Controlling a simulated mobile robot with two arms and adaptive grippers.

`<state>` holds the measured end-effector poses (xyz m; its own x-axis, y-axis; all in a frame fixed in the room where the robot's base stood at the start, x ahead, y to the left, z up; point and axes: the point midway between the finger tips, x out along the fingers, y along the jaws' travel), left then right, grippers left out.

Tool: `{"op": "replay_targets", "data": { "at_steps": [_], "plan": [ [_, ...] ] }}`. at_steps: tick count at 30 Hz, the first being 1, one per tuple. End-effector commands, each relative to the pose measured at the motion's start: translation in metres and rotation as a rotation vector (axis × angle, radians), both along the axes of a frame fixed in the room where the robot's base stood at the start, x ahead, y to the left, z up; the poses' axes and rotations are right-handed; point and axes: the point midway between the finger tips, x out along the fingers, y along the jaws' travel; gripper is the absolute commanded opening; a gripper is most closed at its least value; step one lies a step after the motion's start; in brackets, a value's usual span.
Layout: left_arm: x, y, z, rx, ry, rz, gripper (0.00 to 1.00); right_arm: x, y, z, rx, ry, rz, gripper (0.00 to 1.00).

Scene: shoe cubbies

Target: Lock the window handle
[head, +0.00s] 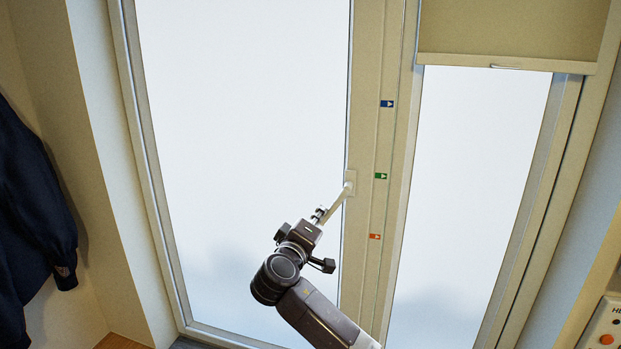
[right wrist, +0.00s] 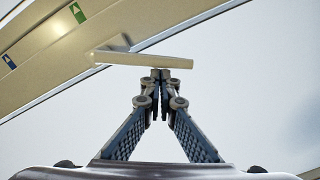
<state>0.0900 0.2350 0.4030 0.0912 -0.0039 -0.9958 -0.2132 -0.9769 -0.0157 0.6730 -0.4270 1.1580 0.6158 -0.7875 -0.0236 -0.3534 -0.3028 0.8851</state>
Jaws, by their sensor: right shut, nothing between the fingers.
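The pale window handle (head: 338,201) sits on the window frame beside the green arrow label (head: 381,176). Its lever points down and to the left, over the glass. In the right wrist view the lever (right wrist: 145,60) lies across, just beyond my fingertips. My right gripper (head: 320,212) is near the lever's free end; in the right wrist view its fingertips (right wrist: 160,74) are together, with nothing between them. They look very close to the lever's edge; I cannot tell whether they touch it. My left gripper is not in view.
A blue arrow label (head: 387,104) and a red label (head: 375,237) are on the same frame post. A roller blind (head: 512,30) covers the top of the right pane. A dark jacket (head: 35,200) hangs at left. A control panel (head: 606,325) is at lower right.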

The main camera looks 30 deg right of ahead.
Motion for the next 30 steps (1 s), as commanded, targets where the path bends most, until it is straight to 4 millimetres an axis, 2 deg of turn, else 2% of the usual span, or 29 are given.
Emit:
{"op": "replay_targets", "data": {
  "at_steps": [1, 15, 30],
  "plan": [
    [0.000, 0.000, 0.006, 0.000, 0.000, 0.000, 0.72, -0.003, -0.003, -0.001, -0.029, 0.036, -0.003, 0.00],
    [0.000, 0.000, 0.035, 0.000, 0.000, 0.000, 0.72, -0.023, -0.020, -0.016, -0.266, 0.313, -0.001, 0.00],
    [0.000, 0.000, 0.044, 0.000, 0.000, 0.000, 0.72, -0.031, -0.027, -0.021, -0.350, 0.408, -0.001, 0.00]
  ]
}}
